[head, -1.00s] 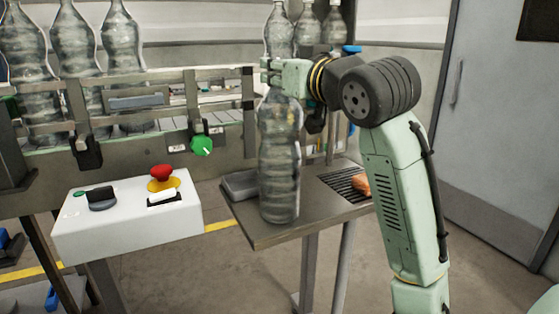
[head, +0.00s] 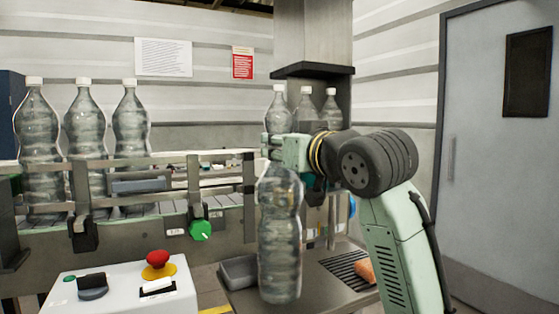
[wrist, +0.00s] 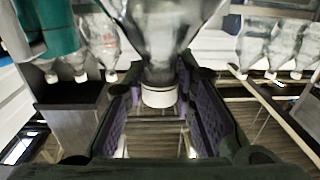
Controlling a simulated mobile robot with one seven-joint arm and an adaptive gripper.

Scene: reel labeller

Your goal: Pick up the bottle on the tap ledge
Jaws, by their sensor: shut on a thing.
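The clear ribbed bottle (head: 280,235) stands upright at the tap ledge (head: 330,296), in front of the conveyor. My gripper (head: 278,152) is shut around its top, and the arm reaches in from the right. The gripper hides the cap in the head view. In the wrist view the bottle (wrist: 160,45) appears inverted, its white cap (wrist: 158,96) between the purple-padded fingers. The bottle's base overlaps the ledge in the picture; I cannot tell whether it touches it.
Several bottles (head: 84,125) stand on the conveyor behind, with metal guide rails. A white control box (head: 120,296) with a red button is at front left. A grey tray (head: 238,272), a drain grate (head: 345,266) and an orange block (head: 366,270) sit on the ledge. A door is at right.

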